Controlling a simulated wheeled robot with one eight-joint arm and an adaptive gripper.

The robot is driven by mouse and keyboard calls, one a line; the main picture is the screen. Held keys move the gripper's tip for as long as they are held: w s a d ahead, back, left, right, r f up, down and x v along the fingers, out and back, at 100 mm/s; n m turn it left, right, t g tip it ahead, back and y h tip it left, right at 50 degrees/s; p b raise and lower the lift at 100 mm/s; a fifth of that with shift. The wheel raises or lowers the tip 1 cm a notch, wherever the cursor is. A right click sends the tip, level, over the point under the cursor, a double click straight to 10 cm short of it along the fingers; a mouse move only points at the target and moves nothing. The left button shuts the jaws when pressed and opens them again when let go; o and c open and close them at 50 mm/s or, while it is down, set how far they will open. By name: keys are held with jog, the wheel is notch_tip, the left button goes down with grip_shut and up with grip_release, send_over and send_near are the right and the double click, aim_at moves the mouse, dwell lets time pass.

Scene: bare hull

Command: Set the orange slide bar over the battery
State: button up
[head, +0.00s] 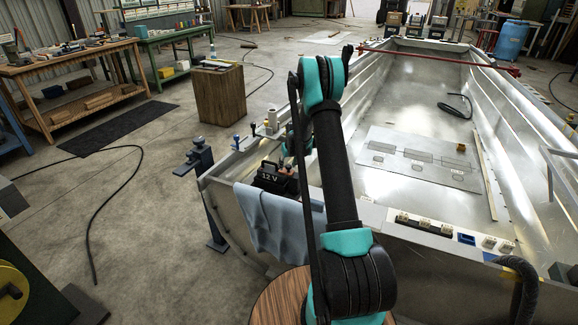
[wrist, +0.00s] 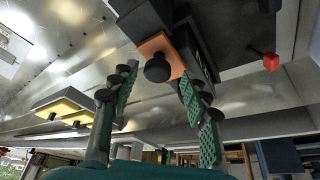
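The orange slide bar (wrist: 151,45) shows in the wrist view as a small orange block with a round black knob. It sits against a dark body, and I do not make it out in the head view. My gripper (wrist: 157,76) has its two green-padded fingers spread, one on each side of the knob, with a gap at each side. Whether the fingers touch the bar is unclear. The black battery marked 12 V (head: 276,181) stands on the near left end of the hull in the head view, partly behind my arm. My gripper is mostly hidden there.
A blue-grey cloth (head: 273,220) hangs over the hull edge below the battery. Small posts with knobs (head: 252,127) stand on the rim to its left. A red knob (wrist: 271,62) shows in the wrist view. The hull floor (head: 385,195) is mostly clear.

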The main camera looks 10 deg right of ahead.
jog(key=v, duration=1.2)
dwell(0.3)
jog(key=s+a+r, duration=0.1)
jog(key=s+r, duration=0.3)
jog(key=s, duration=0.7)
jog(key=s+a+r, duration=0.2)
jog(key=s+r, duration=0.3)
jog(key=s, duration=0.5)
jog(key=s+f+m, duration=0.1)
jog(key=s+f, duration=0.2)
jog(key=s, duration=2.1)
jog(key=shift+s+a+f+m+h, duration=0.15)
jog(key=shift+a+m+h, duration=0.2)
jog(key=shift+m+h, duration=0.05)
jog(key=shift+c, duration=0.6)
